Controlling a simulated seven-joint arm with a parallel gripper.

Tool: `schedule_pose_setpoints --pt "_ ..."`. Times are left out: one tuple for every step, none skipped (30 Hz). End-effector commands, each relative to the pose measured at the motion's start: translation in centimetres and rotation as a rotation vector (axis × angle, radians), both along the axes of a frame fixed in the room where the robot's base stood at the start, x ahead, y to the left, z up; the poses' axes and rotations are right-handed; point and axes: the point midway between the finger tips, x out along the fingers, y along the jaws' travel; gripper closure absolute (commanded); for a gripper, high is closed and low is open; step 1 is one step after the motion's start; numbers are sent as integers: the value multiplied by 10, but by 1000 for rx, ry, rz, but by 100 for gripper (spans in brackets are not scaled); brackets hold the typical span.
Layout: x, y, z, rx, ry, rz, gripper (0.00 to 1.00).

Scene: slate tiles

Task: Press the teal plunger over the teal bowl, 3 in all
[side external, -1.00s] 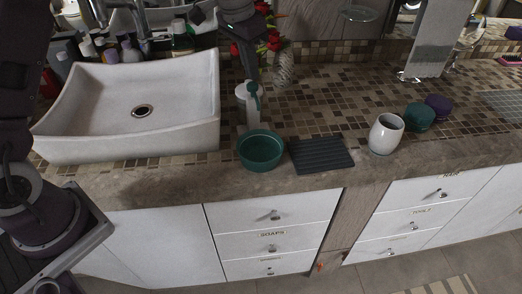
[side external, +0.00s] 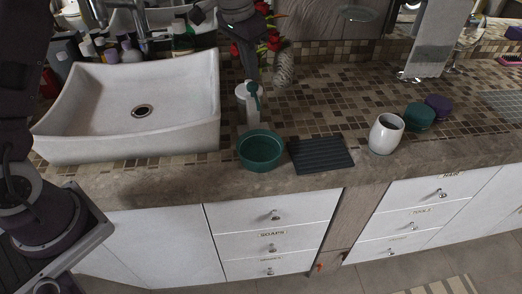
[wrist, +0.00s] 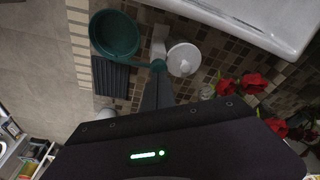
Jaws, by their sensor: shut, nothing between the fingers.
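A white dispenser bottle (side external: 252,110) stands upright on the counter behind the teal bowl, with a teal plunger (side external: 252,88) on top. The teal bowl (side external: 261,151) sits on the counter in front of the bottle; its inside shows no clear contents. My gripper (side external: 251,77) is shut and empty, pointing down just above the plunger. I cannot tell whether the fingers touch the plunger.
A dark ribbed mat (side external: 320,154) lies right of the bowl. A white cup (side external: 385,134) and teal (side external: 419,117) and purple (side external: 438,105) round items stand farther right. A white basin (side external: 140,105) is at the left. Red flowers (side external: 272,40) stand behind my gripper.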

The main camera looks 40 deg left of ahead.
Motion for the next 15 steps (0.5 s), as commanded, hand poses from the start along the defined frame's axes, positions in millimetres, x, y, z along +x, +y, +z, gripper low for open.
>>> schedule_pose_setpoints --pt "0 0 0 0 0 0 100" --pt "0 0 0 0 0 0 100" --pt "0 0 0 0 0 0 100" --pt "0 0 0 0 0 0 100" --pt "0 0 0 0 0 0 100" --pt "0 0 0 0 0 0 100" --pt "0 0 0 0 0 0 100" --pt "0 0 0 0 0 0 100" --pt "0 0 0 0 0 0 100" --pt "0 0 0 0 0 0 100" --pt "0 0 -1 0 0 0 100" --pt "0 0 -2 0 0 0 100" --pt "0 0 -3 0 0 0 100" --pt "0 0 -4 0 0 0 100" --pt "0 0 -6 0 1 0 100"
